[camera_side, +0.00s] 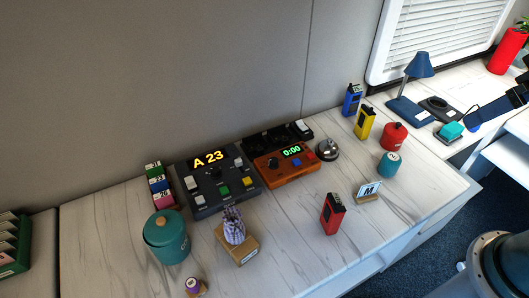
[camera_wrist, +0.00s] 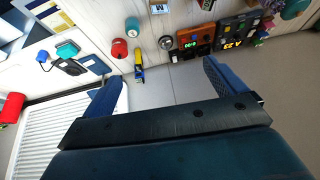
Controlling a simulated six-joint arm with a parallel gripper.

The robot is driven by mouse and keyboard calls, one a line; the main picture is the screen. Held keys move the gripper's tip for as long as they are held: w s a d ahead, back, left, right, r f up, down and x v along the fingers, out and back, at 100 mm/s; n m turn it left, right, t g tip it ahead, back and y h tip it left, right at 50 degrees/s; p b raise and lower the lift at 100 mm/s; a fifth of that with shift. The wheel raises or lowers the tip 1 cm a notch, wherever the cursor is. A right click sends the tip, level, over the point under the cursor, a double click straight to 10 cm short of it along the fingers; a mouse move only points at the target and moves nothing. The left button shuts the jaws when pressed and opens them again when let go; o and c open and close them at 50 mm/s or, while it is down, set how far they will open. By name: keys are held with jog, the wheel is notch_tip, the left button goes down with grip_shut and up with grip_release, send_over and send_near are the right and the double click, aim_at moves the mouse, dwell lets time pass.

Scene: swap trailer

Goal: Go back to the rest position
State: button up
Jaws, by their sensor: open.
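My gripper (camera_wrist: 163,76) is open in the wrist view, with its two dark blue fingers wide apart and nothing between them. Behind the gap are the bare grey wall and the table's back edge. In the side view my gripper (camera_side: 482,120) shows only in part at the right edge, in the air near the blue lamp's end of the table. It appears apart from everything on the table. The rest of the arm is mostly outside the side view.
A blue desk lamp (camera_side: 418,66) and a teal block (camera_side: 451,131) are closest to my gripper. A yellow device (camera_side: 365,122), red canister (camera_side: 395,136) and red device (camera_side: 332,213) stand upright on the table. A console reading "A 23" (camera_side: 215,180) is farther left.

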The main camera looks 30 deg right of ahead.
jog(key=shift+s+d+f, duration=0.4)
jog(key=shift+s+f, duration=0.15)
jog(key=shift+s, duration=0.2)
